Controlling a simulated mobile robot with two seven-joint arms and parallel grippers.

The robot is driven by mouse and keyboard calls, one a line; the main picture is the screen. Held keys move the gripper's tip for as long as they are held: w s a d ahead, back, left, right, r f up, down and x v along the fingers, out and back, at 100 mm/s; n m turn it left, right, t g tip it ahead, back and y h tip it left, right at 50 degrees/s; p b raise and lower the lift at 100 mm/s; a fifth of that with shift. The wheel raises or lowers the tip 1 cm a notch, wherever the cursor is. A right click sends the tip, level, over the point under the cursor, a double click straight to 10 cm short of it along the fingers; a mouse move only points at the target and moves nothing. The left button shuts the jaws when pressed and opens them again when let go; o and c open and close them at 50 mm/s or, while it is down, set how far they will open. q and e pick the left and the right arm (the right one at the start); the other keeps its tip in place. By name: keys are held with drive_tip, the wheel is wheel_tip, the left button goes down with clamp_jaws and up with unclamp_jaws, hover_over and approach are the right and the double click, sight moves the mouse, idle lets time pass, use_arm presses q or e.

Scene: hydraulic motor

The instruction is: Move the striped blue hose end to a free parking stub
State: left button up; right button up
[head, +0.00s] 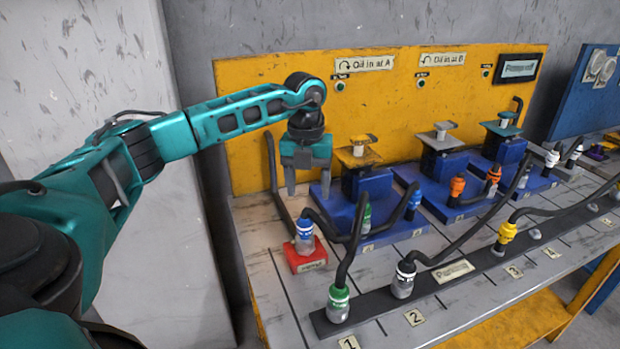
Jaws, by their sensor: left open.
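A blue hose end with pale markings (305,237) stands upright on a red block (306,259) at the left of the bench; its black hose arcs right. Another blue hose end (413,200) is at the first motor's blue base. My left gripper (306,190) is open and empty, pointing down, just above the blue end on the red block. The dark parking rail (457,286) runs along the front. Its stubs hold a green end (338,302), a white-and-black end (403,279) and a yellow end (505,235). Bare stubs show right of the yellow one (535,234) and farther right (592,207). My right gripper is not in view.
Motors on blue bases (368,187) stand behind the rail, before a yellow panel (270,95). A black bent rod (272,165) rises left of my gripper. Orange hose ends (457,187) sit by the middle motor. Hoses arch over the bench between rail and motors.

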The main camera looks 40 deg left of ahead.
sight(305, 216)
use_arm(q)
drive_tip(key=shift+s+a, duration=0.1)
drive_tip(key=shift+a, duration=0.35)
drive_tip(key=shift+f, duration=0.15)
drive_tip(key=shift+s+f, duration=0.1)
drive_tip(key=shift+f, duration=0.3)
wheel_tip(305, 216, down, 4)
drive_tip(key=b, duration=0.3)
drive_tip(key=shift+f, duration=0.2)
drive_tip(key=shift+f+b, duration=0.8)
drive_tip(key=shift+f, duration=0.8)
clamp_jaws()
